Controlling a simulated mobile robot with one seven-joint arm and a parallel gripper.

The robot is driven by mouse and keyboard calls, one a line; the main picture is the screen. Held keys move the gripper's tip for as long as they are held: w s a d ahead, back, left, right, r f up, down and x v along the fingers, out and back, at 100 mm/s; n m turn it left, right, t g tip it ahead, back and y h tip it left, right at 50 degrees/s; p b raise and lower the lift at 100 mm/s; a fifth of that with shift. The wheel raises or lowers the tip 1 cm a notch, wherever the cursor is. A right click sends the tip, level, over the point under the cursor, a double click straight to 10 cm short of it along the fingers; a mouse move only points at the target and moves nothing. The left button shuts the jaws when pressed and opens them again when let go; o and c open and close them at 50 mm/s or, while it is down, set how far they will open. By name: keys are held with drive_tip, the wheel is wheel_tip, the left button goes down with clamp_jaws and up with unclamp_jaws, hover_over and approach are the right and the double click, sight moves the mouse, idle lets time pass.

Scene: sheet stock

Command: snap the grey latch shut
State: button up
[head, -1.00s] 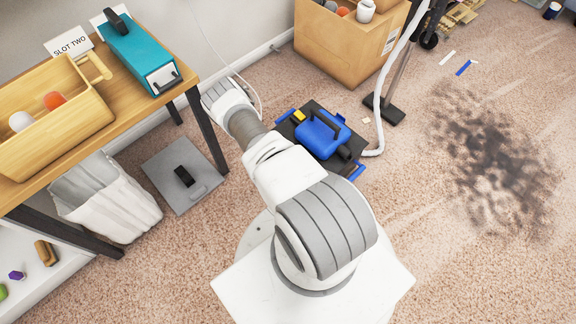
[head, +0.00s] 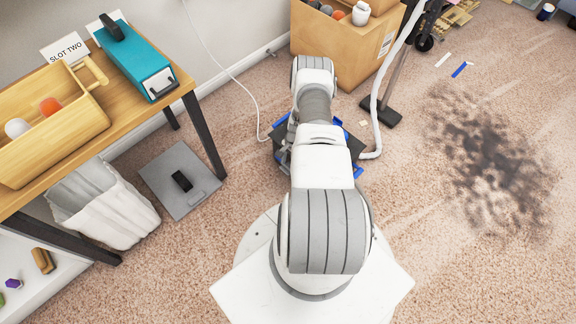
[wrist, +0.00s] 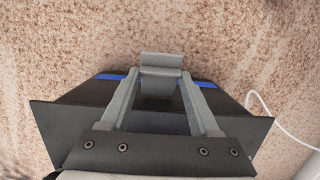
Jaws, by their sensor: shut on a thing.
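In the wrist view my gripper (wrist: 160,76) has its two grey fingers closed in on a grey piece (wrist: 161,60), which looks like the latch. Its top plate stands out past the fingertips, and its lower part lies between them. Behind the fingers is a dark, wide body (wrist: 75,118) with a blue strip (wrist: 110,77) along its far edge. In the head view my arm covers most of the blue and black machine on the carpet; only dark and blue edges (head: 358,171) show. My gripper is hidden there. I cannot tell how far the latch is closed.
A white hose (head: 374,130) and stand foot (head: 381,112) are close right of the machine. A cardboard box (head: 335,50) stands behind. A wooden table (head: 130,107) is at left, with a grey panel (head: 165,163) on the floor beside it. Carpet at right is open, with a dark stain.

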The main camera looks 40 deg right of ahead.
drive_tip(key=shift+d+r+y, duration=0.2)
drive_tip(key=shift+y, duration=0.4)
drive_tip(key=o, duration=1.4)
drive_tip(key=shift+c, duration=0.2)
drive_tip(key=p+v, duration=0.5)
drive_tip(key=v, duration=1.2)
drive_tip(key=shift+r+p, duration=0.2)
drive_tip(key=shift+p, duration=0.2)
drive_tip(key=shift+f, duration=0.1)
